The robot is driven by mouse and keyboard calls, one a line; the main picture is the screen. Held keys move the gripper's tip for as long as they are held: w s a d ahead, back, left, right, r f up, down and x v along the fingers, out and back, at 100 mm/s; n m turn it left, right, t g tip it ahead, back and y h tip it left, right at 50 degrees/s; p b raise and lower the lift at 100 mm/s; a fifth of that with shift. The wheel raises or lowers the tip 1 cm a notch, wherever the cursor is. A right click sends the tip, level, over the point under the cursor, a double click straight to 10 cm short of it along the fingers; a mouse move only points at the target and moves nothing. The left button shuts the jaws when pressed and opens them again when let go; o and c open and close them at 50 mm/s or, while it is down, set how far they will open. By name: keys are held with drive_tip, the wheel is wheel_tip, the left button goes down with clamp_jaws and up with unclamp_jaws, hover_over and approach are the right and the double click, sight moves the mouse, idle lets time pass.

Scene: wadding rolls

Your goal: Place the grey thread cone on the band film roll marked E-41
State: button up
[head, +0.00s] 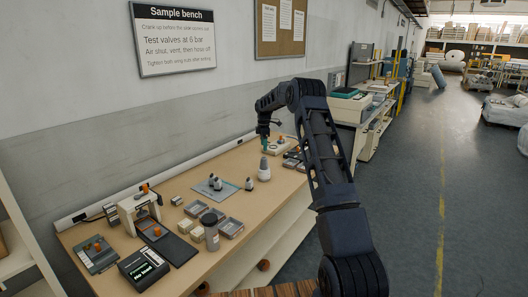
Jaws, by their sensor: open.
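My arm reaches out over the bench in the head view. My gripper (265,142) points down, open, above the right part of the bench top, with a small teal part at its end. A pale cone-like thing with a grey top (264,169) stands upright on the bench below my gripper, apart from it; it may be the grey thread cone, but I cannot be sure. Smaller grey-and-white upright pieces stand on a grey-green mat (224,191) to its left. I cannot make out a marking E-41 on anything, so I cannot tell which thing is the band film roll.
The bench (184,192) runs along the wall. A dark-capped grey container (211,233), small trays (230,227), an orange-and-white press (138,208) and a black display box (143,268) crowd its near left part. A pale fixture (284,147) stands behind the cone-like thing.

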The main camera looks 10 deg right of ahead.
drive_tip(key=s+d+r+m+t, duration=0.1)
drive_tip(key=s+r+m, duration=0.3)
drive_tip(key=s+r, duration=1.05)
drive_tip(key=s+d+r+m+t, duration=0.1)
drive_tip(key=s+r+m, duration=0.1)
drive_tip(key=s+r, duration=0.45)
drive_tip(key=s+d+r+m, duration=0.1)
drive_tip(key=s+r+m, duration=0.25)
drive_tip(key=s, duration=0.65)
drive_tip(key=s+d+f+m+t, duration=0.1)
drive_tip(key=s+m, duration=0.1)
drive_tip(key=s, duration=0.9)
drive_tip(key=s+d+f+m, duration=0.1)
drive_tip(key=s+f+m, duration=0.1)
drive_tip(key=s, duration=1)
drive_tip(key=s+d+f+m+t, duration=0.1)
drive_tip(key=s+m, duration=0.3)
drive_tip(key=s, duration=0.8)
drive_tip(key=shift+f+t, duration=0.3)
drive_tip(key=shift+f, duration=0.45)
